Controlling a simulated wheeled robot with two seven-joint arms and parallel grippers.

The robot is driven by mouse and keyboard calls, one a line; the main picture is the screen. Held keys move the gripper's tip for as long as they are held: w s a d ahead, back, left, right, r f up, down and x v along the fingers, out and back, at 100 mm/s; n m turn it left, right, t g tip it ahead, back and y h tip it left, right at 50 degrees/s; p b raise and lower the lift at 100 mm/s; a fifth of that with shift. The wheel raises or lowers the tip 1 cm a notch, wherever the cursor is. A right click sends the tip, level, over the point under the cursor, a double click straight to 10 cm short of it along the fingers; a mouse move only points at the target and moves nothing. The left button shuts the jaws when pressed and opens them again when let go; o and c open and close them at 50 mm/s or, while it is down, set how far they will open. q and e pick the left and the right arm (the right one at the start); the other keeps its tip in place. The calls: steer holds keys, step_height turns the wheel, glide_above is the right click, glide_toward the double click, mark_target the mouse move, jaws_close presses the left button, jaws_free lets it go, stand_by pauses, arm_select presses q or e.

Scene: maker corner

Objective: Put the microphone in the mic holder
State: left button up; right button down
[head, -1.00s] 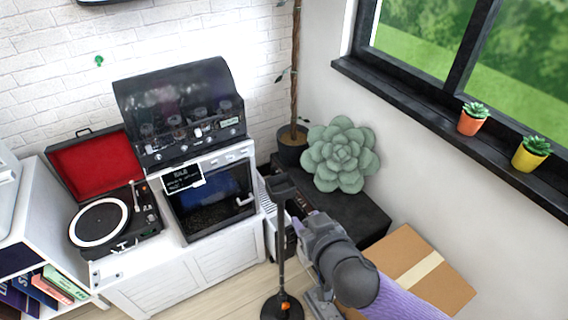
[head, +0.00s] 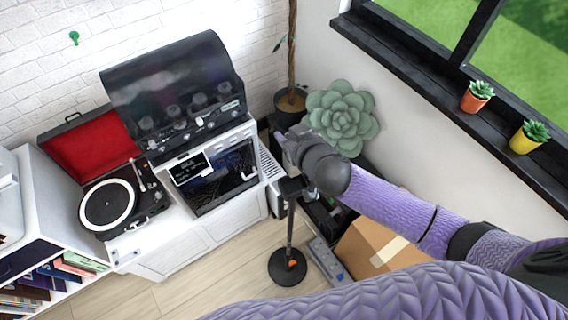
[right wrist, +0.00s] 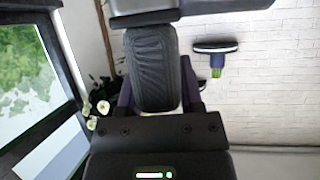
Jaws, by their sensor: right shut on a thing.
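The mic holder is the dark top (head: 291,187) of a thin black floor stand with a round base (head: 287,267), in the middle of the head view. My right gripper (head: 288,146) is just above and beyond the holder top in that picture. In the right wrist view it is shut on a dark, ribbed, rounded thing, which looks like the microphone (right wrist: 152,70). The microphone is mostly hidden by my gripper in the head view. I cannot tell whether it touches the holder. My left gripper is not in view.
A white cabinet with a record player (head: 108,205) and a dark-lidded machine (head: 175,100) stands left of the stand. A succulent (head: 342,118) and a cardboard box (head: 365,246) are on the right. Wood floor (head: 215,275) is clear left of the base.

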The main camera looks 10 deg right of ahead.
steer(key=f, duration=0.2)
steer(key=f+b, duration=0.1)
steer(key=f, duration=0.2)
steer(key=s+f+b, duration=0.1)
steer(key=f, duration=0.1)
steer(key=shift+f, duration=0.25)
steer(key=shift+w+f, duration=0.15)
steer(key=shift+f, duration=0.25)
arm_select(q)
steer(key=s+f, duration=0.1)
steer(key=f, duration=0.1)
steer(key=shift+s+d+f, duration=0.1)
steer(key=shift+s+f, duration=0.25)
arm_select(e)
steer(key=shift+r, duration=0.1)
steer(key=shift+c, duration=1.2)
jaws_free()
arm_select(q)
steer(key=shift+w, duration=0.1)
